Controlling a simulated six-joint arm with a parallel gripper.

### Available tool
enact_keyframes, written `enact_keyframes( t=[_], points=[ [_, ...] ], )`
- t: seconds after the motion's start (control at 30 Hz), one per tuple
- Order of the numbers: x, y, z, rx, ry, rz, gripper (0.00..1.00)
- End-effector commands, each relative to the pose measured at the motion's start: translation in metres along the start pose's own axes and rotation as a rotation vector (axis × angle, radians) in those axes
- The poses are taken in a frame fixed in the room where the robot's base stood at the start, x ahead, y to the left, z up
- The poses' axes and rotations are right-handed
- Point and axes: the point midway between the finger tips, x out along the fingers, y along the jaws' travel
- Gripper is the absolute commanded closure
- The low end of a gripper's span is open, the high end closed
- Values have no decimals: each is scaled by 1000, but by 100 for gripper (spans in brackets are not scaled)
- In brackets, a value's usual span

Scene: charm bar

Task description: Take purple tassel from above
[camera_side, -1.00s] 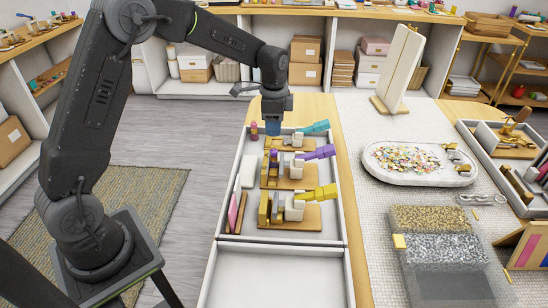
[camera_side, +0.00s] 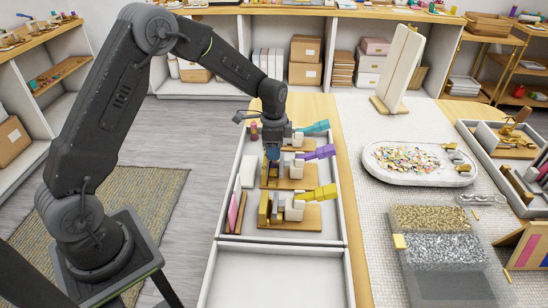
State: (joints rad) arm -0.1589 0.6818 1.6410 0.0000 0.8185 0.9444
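A purple tassel (camera_side: 319,152) lies on the middle of three wooden stands (camera_side: 296,184) in the white tray. It sticks out to the right past a white block. My gripper (camera_side: 273,154) points straight down over the left part of that stand, left of the tassel. Its bluish tips are low, near the stand's upright parts. The small purple piece seen there earlier is now hidden by the tips. The fingers are too small to tell whether they are apart or touching something.
A teal tassel (camera_side: 316,128) lies on the stand behind and a yellow one (camera_side: 320,193) on the stand in front. A white block (camera_side: 248,170) and a pink strip (camera_side: 233,212) lie at the tray's left. The front compartment (camera_side: 275,275) is empty.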

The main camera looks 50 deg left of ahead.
Motion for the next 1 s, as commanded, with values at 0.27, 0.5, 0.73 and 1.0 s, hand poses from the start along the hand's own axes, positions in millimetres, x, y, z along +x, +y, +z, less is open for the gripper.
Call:
enact_keyframes(
  t=[0.27,0.5,0.73,1.0],
  points=[
    [0,0,0,0,0,0,83],
    [-2,0,0,0,0,0,98],
    [-14,0,0,0,1,-1,98],
    [-29,0,0,0,1,-1,98]
  ],
)
